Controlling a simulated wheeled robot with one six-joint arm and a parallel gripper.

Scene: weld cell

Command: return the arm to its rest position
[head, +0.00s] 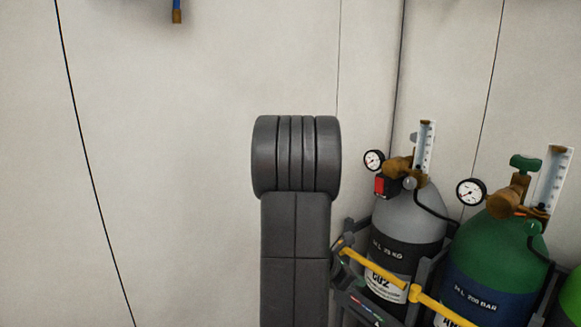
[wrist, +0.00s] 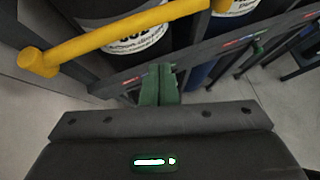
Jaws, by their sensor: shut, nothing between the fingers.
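My arm (head: 295,230) stands upright in the middle of the head view, with a thick rounded dark grey joint at its top. My gripper (wrist: 159,73) shows in the wrist view. Its two green fingers are together with nothing between them. They point toward the dark rack below the gas cylinders; whether they touch it I cannot tell.
A grey cylinder (head: 408,225) and a green cylinder (head: 500,255) with gauges stand at the right in a dark rack. A yellow bar (head: 375,268) crosses in front; it also shows in the wrist view (wrist: 120,32). Pale wall fills the left.

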